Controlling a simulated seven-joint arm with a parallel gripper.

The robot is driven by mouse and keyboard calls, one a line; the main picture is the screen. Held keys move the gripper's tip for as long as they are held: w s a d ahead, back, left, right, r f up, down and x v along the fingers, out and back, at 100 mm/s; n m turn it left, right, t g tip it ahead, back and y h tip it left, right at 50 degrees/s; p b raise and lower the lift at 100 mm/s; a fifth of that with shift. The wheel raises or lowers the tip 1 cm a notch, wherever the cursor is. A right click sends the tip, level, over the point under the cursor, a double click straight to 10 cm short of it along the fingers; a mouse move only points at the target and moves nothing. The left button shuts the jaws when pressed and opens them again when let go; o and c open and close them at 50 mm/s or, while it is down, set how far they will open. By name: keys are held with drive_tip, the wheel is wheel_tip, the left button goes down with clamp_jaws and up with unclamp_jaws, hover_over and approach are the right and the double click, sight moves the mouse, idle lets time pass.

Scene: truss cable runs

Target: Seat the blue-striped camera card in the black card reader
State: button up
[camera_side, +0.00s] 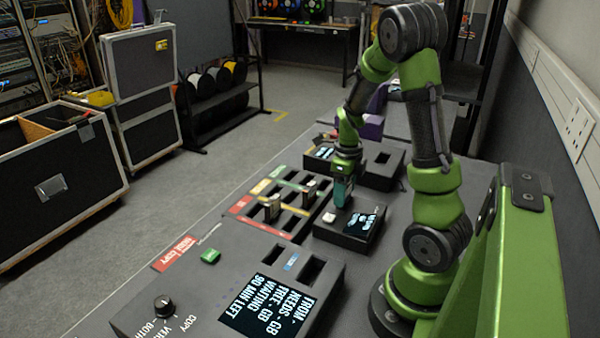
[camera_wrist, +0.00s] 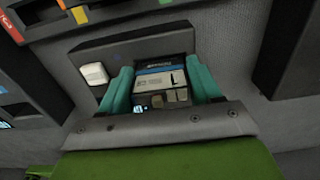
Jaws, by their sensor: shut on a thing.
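My gripper (camera_side: 343,190) has teal fingers and points down over the black card reader (camera_side: 337,237). In the wrist view my gripper (camera_wrist: 162,88) is shut on the blue-striped camera card (camera_wrist: 158,78), which shows a pale label with a blue band between the fingers. In the side view the fingers hide the card. The reader has a small lit screen (camera_side: 365,221) and a white button (camera_wrist: 93,73). The fingertips are at or just above the reader's top. The slot is hidden, so I cannot tell whether the card is in it.
A rack with coloured strips (camera_side: 278,205) and upright cards stands left of the reader. A large copy console (camera_side: 230,295) with a screen and slots is in front. An open black tray (camera_side: 383,168) and another screened box (camera_side: 320,153) stand behind.

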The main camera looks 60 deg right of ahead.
idle(0.3)
drive_tip(key=o, duration=1.3)
drive_tip(key=shift+r, duration=3.7)
